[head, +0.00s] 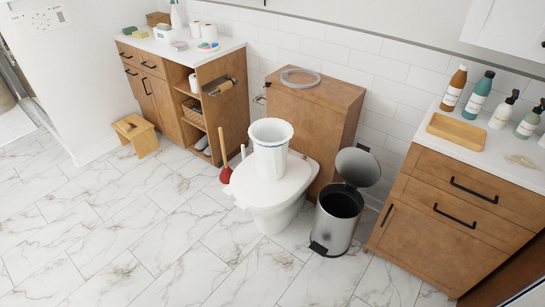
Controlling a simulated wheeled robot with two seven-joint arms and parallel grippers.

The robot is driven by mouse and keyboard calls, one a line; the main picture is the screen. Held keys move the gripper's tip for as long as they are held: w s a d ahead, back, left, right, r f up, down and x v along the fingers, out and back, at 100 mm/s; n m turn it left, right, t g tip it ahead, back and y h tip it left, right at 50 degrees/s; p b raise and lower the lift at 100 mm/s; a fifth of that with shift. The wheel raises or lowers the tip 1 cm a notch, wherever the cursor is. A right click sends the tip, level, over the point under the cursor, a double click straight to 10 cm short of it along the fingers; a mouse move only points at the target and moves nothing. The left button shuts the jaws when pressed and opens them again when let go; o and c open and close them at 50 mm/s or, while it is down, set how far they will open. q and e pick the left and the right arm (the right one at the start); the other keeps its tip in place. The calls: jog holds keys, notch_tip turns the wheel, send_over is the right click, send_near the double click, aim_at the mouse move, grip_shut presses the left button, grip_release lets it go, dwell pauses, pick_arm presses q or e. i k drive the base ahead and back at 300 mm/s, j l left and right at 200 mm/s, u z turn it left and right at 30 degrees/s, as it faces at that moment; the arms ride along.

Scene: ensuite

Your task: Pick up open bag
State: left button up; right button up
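A white open bag (270,148) stands upright on the closed lid of the white toilet (262,187). Neither of my grippers shows in the head view, and nothing is seen holding the bag.
A steel pedal bin (338,217) with its lid raised stands right of the toilet. A red plunger (226,175) is at its left. A wooden stool (136,135) and wooden cabinets (455,205) stand around. The marble floor (150,235) in front is clear.

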aim_at(271, 137)
jog(key=j+u, duration=0.1)
jog(key=u, duration=0.95)
jog(key=i+j+u, duration=0.2)
jog(key=j, duration=0.45)
jog(key=i+j+u, duration=0.2)
jog(key=i+j, duration=0.25)
jog(key=i+j+u, duration=0.15)
jog(key=i+j, duration=0.25)
jog(key=j, duration=0.25)
jog(key=i+z, duration=0.45)
jog(key=i+j+z, duration=0.15)
jog(key=i+z, duration=0.3)
jog(key=i+j+z, duration=0.45)
jog(key=i+z, duration=0.25)
jog(key=z, duration=0.2)
jog(key=i+j+z, duration=0.1)
jog(key=i+z, duration=0.15)
jog(key=z, duration=0.2)
jog(key=i+j+z, duration=0.2)
jog(key=z, duration=0.25)
jog(key=i+j+z, duration=0.2)
jog(key=z, duration=0.25)
